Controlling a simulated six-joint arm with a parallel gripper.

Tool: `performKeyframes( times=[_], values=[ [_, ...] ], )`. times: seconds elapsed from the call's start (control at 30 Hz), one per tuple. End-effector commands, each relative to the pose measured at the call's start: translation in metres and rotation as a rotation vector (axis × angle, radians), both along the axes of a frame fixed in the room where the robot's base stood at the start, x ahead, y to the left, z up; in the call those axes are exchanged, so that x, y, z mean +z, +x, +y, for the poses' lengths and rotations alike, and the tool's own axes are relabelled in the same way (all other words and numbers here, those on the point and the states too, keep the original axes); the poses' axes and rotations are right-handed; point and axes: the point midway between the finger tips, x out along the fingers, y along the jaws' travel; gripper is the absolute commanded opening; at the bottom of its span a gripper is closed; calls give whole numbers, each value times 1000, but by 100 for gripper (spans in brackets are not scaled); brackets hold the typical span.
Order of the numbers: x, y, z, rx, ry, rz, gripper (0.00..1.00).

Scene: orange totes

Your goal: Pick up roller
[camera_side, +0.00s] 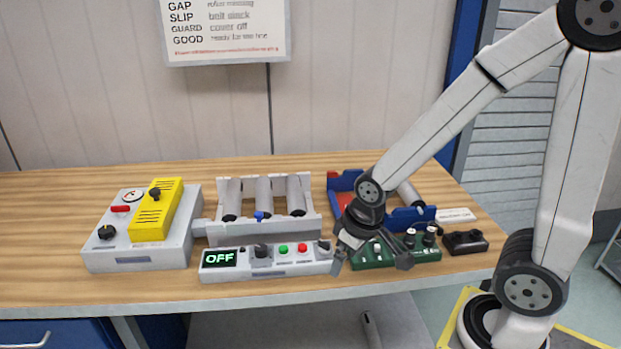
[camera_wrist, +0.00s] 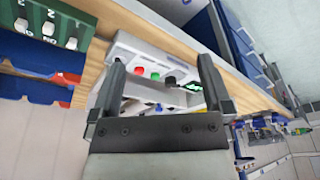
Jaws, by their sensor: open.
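Three pale rollers (camera_side: 264,192) with dark ends stand side by side in a grey frame (camera_side: 222,236) in the middle of the table. Another pale roller (camera_side: 408,194) lies slanted in a blue bin (camera_side: 400,219) behind my wrist, partly hidden. My gripper (camera_side: 371,261) is open and hangs over the green box (camera_side: 368,262) near the table's front edge, right of the frame and in front of the blue bin. In the wrist view my gripper (camera_wrist: 163,70) has its fingers apart with the white control box (camera_wrist: 140,62) beyond them; no roller is clear there.
A grey box with a yellow cover (camera_side: 155,211) stands at the left. The control box in front of the frame reads OFF. A small black box (camera_side: 466,242) is at the right. The far left tabletop is clear.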

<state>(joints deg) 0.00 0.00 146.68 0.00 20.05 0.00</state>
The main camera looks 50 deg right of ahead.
Motion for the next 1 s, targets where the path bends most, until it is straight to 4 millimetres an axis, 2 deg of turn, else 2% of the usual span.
performKeyframes(
  times=[0.17,0.37,0.67,1.0],
  values=[
    [1,5,-1,-10,1,-3,100],
    [3,32,-10,-74,8,-17,100],
    [6,117,-47,-281,31,-69,100],
    [-3,209,-111,-543,64,-141,100]
  ],
)
